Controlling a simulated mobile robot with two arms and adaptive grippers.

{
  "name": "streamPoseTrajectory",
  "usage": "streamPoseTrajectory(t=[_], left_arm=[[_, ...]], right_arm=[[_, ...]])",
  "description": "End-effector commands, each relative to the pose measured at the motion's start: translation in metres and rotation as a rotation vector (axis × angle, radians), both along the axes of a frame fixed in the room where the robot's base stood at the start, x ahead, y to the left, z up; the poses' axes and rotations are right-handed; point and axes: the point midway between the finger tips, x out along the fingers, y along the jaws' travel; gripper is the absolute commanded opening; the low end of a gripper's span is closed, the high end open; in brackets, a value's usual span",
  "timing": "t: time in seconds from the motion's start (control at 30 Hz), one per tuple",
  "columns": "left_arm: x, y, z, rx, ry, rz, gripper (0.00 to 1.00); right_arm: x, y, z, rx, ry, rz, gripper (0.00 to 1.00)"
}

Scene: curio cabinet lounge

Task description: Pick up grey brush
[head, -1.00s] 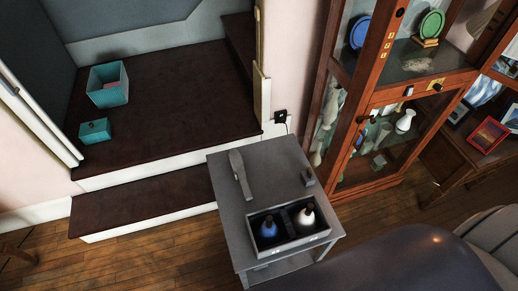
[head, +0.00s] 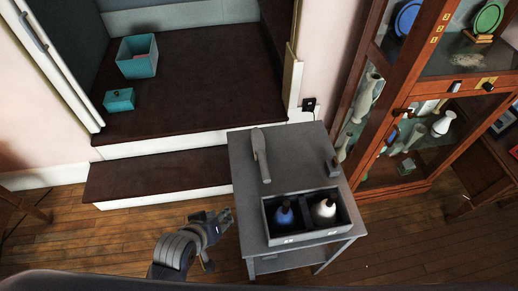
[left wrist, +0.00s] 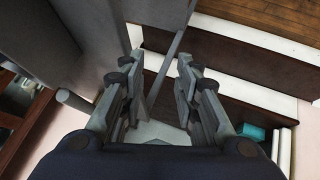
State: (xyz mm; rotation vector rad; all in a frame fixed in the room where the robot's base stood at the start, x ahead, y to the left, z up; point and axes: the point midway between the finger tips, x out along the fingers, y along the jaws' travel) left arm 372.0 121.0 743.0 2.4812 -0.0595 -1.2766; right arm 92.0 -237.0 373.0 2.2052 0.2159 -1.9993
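The grey brush (head: 261,155) lies on the top of the small grey side table (head: 298,150), toward its left side, behind the box of bottles. My left gripper (head: 222,220) is in front of and left of the table, apart from the brush. In the left wrist view its two fingers (left wrist: 157,75) are spread with nothing held between them. My right gripper is not in view.
A grey box (head: 283,242) with a blue bottle (head: 284,214) and a white bottle (head: 324,209) stands at the table's front. A small grey block (head: 333,165) lies at its right. A glass cabinet (head: 395,187) stands right; dark steps (head: 190,100) hold teal boxes.

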Motion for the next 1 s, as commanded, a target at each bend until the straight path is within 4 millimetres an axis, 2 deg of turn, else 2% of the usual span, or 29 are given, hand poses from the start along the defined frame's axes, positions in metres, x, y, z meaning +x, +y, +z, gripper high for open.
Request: streamPoseTrajectory(t=[0.07, 0.1, 0.3, 0.5, 0.67, 0.8, 1.0], left_arm=[[0.008, -0.007, 0.024, -0.06, -0.048, 0.04, 0.3], [0.017, -0.017, 0.033, -0.121, -0.083, 0.079, 0.3], [0.049, -0.053, 0.052, -0.355, -0.198, 0.208, 0.3], [0.068, -0.078, 0.07, -0.544, -0.275, 0.291, 0.3], [0.082, -0.087, 0.072, -0.598, -0.296, 0.312, 0.3], [0.101, -0.094, 0.064, -0.597, -0.297, 0.312, 0.3], [0.119, -0.101, 0.055, -0.596, -0.295, 0.311, 0.3]], right_arm=[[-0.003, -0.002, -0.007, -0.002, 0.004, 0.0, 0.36], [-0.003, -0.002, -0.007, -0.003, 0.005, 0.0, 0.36], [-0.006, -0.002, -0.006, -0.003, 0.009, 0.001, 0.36], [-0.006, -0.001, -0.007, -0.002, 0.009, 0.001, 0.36], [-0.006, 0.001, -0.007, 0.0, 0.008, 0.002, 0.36], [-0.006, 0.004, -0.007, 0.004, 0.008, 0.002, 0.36], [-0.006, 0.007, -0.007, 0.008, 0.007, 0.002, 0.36]])
